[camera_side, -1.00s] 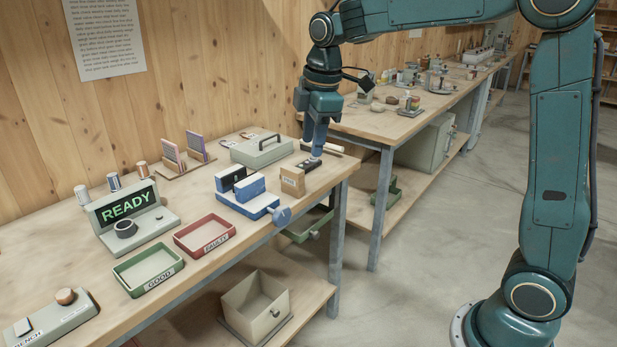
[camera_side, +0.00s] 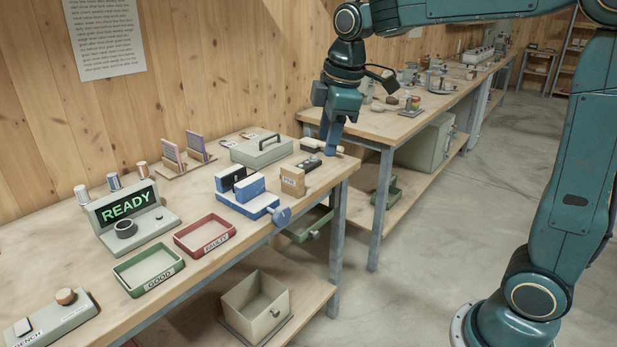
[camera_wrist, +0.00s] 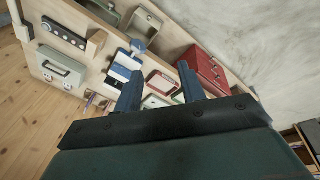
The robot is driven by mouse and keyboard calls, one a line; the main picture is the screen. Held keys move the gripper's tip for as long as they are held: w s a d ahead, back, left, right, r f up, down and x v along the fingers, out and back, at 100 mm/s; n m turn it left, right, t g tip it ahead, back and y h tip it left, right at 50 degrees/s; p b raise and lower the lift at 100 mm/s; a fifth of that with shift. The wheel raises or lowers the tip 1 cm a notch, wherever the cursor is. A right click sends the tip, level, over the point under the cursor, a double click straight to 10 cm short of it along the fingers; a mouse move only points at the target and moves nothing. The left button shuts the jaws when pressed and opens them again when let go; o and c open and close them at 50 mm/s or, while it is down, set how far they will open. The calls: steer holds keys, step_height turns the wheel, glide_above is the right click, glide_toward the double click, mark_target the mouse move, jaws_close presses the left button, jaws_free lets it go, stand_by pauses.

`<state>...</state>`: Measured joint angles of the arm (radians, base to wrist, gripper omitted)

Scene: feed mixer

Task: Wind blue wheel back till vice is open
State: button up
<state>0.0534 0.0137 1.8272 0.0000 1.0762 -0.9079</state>
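The blue vice (camera_side: 258,207) sits at the front edge of the bench, its two jaw blocks side by side with a narrow dark gap between them. Its blue wheel (camera_side: 282,215) sticks out past the bench edge towards the camera. In the wrist view the vice (camera_wrist: 119,72) and the wheel (camera_wrist: 138,46) show beyond my fingers, at upper left. My gripper (camera_side: 331,150) points down near the bench's far right corner, behind and to the right of the vice, apart from the wheel. In the wrist view its two fingers (camera_wrist: 160,90) are spread with nothing between them.
A cardboard-coloured block (camera_side: 293,181) stands right of the vice. A red tray (camera_side: 203,236) and a green tray (camera_side: 148,270) lie left of it. A grey-green case (camera_side: 261,150) stands behind. A READY display (camera_side: 126,206) is further left. Space in front of the wheel is free.

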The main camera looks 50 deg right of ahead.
steer(key=w+d+f+n+g, duration=0.15)
steer(key=w+f+n, duration=0.3)
steer(key=w, duration=0.55)
steer(key=n+g, duration=0.1)
steer(key=n, duration=0.3)
glide_above(284, 206)
step_height(284, 206, down, 7)
steer(key=shift+w, duration=0.1)
steer(key=shift+f, duration=0.1)
step_height(284, 206, down, 14)
steer(key=shift+r, duration=0.15)
steer(key=shift+c, duration=0.2)
jaws_close()
